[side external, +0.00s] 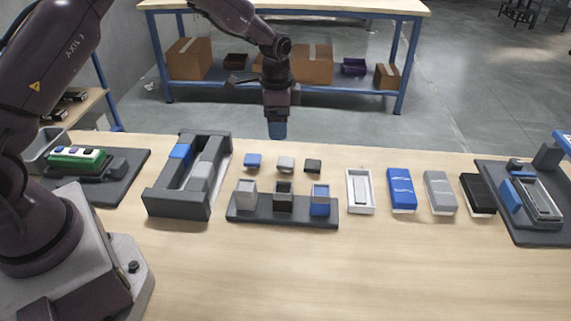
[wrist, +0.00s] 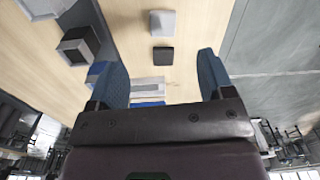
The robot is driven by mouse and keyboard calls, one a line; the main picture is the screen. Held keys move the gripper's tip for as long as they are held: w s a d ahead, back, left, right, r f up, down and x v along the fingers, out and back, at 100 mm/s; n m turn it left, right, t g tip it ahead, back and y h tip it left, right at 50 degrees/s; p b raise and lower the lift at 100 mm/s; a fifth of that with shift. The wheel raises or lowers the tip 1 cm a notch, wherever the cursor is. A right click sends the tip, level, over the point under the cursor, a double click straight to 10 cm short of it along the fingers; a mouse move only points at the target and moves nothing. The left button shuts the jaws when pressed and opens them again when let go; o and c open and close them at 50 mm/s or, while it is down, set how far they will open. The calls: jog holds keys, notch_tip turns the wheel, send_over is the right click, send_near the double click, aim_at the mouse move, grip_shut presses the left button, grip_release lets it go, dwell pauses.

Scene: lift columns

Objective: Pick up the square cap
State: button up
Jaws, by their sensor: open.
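Three small square caps lie in a row on the wooden table: a blue cap (side external: 252,160), a grey cap (side external: 286,163) and a black cap (side external: 313,166). In the wrist view I see the grey cap (wrist: 162,23) and the black cap (wrist: 163,56); the blue cap does not show there. My gripper (side external: 277,131) is above and behind the row of caps, pointing down. In the wrist view my gripper (wrist: 162,68) is open and empty, its blue fingers wide apart, with the black cap showing between them, apart from both fingers.
A dark base (side external: 262,216) with grey, black and blue columns stands in front of the caps. A dark rack (side external: 160,203) is at the left. A white tray (side external: 360,177) and blue, grey and black boxes stand right. Table around the caps is clear.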

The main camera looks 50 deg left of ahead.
jog(key=m, duration=0.2)
send_over(278, 162)
notch_tip(278, 162, down, 7)
jog(key=f, duration=0.5)
jog(key=shift+w+a+f, duration=0.25)
jog(key=shift+f, duration=0.05)
jog(key=c, duration=1)
